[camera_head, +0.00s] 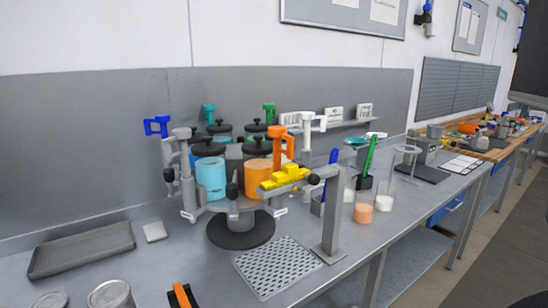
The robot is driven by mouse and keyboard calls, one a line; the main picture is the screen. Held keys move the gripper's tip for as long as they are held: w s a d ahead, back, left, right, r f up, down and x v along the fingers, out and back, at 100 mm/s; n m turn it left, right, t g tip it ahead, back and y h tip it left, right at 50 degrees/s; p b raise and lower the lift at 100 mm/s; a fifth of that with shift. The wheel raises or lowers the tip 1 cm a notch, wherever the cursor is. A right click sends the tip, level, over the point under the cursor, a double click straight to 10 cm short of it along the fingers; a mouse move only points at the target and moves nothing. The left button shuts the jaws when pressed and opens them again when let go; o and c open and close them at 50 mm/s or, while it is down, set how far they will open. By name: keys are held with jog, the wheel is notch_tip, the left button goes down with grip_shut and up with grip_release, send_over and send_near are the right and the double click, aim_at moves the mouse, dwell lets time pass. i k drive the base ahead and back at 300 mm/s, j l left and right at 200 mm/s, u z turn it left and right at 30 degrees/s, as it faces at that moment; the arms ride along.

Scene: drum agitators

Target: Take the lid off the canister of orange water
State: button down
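The canister of orange water (258,179) stands at the front right of a cluster of canisters, on a carrier above a round black base. Its black lid (257,150) with a small knob sits on top. Left of it is a canister of blue water (211,180) with a similar black lid (208,149). More lidded canisters stand behind, partly hidden. A clamp with an orange handle (283,142) stands close to the right of the orange canister. My gripper is not seen in this view.
A grey stand (331,225) with a yellow block (285,177) stands in front right of the canisters. A perforated plate (277,266) lies before it. A grey tray (83,249) lies at left. Beakers (363,212) stand at right. An orange-and-black object (182,296) shows at the bottom edge.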

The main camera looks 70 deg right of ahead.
aim_at(258, 146)
jog(key=z, duration=1.05)
jog(key=i+l+u, duration=0.15)
jog(key=u, duration=0.25)
